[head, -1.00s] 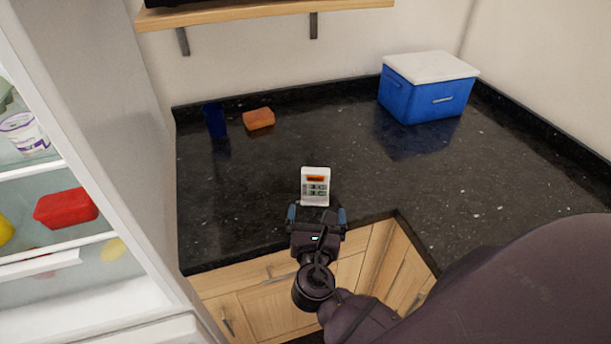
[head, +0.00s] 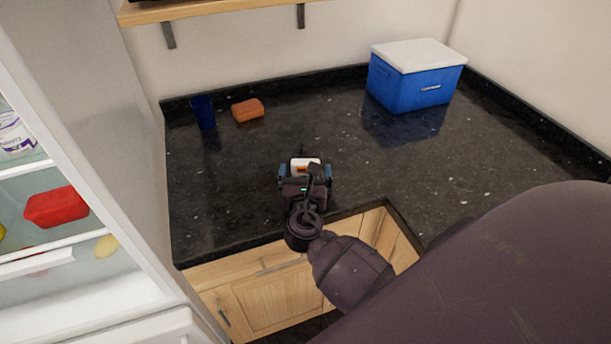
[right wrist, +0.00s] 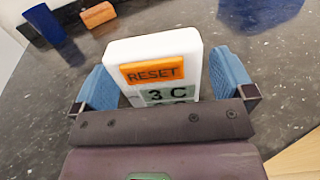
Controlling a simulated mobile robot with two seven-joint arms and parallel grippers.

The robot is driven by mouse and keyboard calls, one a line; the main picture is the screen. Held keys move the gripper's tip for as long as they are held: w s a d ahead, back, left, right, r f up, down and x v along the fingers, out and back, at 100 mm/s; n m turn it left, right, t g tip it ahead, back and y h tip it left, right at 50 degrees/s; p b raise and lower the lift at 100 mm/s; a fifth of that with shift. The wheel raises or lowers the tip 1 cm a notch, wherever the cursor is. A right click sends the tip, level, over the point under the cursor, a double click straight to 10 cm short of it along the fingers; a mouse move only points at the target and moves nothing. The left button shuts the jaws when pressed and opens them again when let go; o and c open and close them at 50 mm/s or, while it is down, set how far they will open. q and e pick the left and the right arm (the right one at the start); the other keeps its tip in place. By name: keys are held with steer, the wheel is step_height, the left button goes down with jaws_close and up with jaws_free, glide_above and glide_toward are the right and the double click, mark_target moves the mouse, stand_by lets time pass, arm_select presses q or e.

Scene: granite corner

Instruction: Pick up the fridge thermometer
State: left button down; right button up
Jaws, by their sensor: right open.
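The fridge thermometer (head: 306,163) is a small white block with an orange label, on the black granite counter. In the right wrist view the thermometer (right wrist: 160,62) stands upright with an orange "RESET" patch and a display reading "3 C"; its lower part is hidden by my gripper. My right gripper (head: 305,172) is open, with its two blue finger pads (right wrist: 165,85) on either side of the thermometer. A gap shows on the right side; on the left the pad is very close, and I cannot tell whether it touches. My left gripper is out of view.
A blue cup (head: 203,112) and an orange sponge (head: 248,110) are at the back left of the counter. A blue cooler with a white lid (head: 412,82) stands at the back right. An open fridge (head: 75,250) is at the left. A wooden shelf (head: 200,10) hangs above.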

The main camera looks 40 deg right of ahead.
steer(key=shift+x, duration=0.8)
steer(key=c, duration=1.1)
